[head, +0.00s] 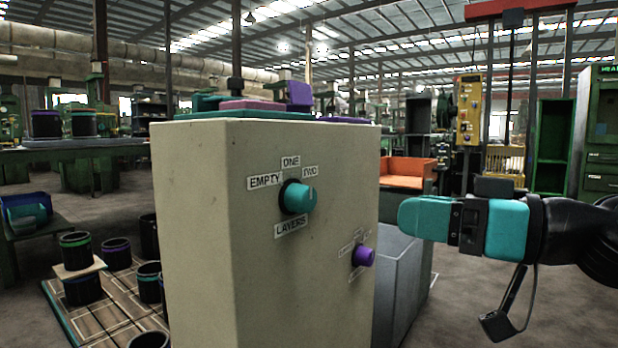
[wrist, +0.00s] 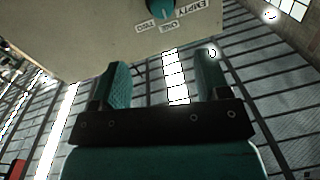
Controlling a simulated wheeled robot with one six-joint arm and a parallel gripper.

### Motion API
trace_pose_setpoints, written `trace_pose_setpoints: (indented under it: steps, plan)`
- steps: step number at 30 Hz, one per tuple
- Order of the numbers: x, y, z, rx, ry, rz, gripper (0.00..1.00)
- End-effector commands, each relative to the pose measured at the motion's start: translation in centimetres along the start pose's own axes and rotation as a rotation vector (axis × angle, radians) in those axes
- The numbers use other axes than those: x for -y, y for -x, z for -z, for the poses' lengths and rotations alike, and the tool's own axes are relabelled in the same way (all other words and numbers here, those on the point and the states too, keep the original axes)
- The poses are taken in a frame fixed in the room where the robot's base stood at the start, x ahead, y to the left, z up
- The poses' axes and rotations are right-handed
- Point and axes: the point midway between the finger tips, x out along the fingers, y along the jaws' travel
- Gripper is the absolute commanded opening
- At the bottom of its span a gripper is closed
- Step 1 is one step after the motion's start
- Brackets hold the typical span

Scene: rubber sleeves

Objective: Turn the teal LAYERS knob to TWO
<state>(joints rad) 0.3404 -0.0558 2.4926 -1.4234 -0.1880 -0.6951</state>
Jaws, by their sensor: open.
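The teal LAYERS knob (head: 298,197) sits on the right-hand face of a beige cabinet (head: 200,220). The labels EMPTY (head: 264,181), ONE (head: 290,161) and TWO (head: 310,171) arc above it, and LAYERS (head: 291,227) is below. I cannot tell which label the knob points at. My gripper (head: 404,216) is to the right of the cabinet, apart from the knob. In the wrist view my gripper (wrist: 162,75) is open and empty, and the knob (wrist: 161,8) shows partly cut off at the top edge, beyond the fingers.
A purple knob (head: 364,256) with small labels is lower right on the same face. Teal and purple pieces (head: 260,103) lie on the cabinet top. A grey box (head: 400,280) stands behind the cabinet's right side. Dark cylinders with coloured rims (head: 82,289) stand at left.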

Motion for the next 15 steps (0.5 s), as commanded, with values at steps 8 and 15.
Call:
trace_pose_setpoints:
  steps: [8, 15]
  plan:
    - [0.5, -3.8, -0.3, 0.011, 0.005, 0.006, 0.69]
    - [0.4, -9.0, -0.4, 0.012, 0.004, 0.005, 0.69]
